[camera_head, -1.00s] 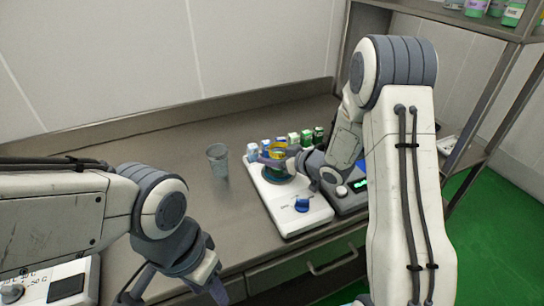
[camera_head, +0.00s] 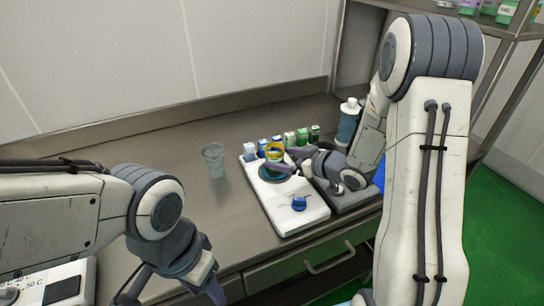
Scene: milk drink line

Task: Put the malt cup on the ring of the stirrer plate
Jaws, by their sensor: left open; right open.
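A small cup with a yellow band (camera_head: 274,152), which looks like the malt cup, stands upright over the dark round ring (camera_head: 268,175) of the white stirrer plate (camera_head: 290,222). Whether its base sits fully in the ring is hard to tell at this size. My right gripper (camera_head: 288,160) is open just right of the cup, its fingers close to the cup's side; I cannot tell if they touch it. My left gripper (camera_head: 172,296) is open and empty at the bottom left, low at the front of the bench, far from the cup.
A clear grey beaker (camera_head: 213,160) stands left of the stirrer plate. Several small blue, white and green boxes (camera_head: 289,139) line up behind it. A white-capped bottle (camera_head: 347,122) stands behind my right arm.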

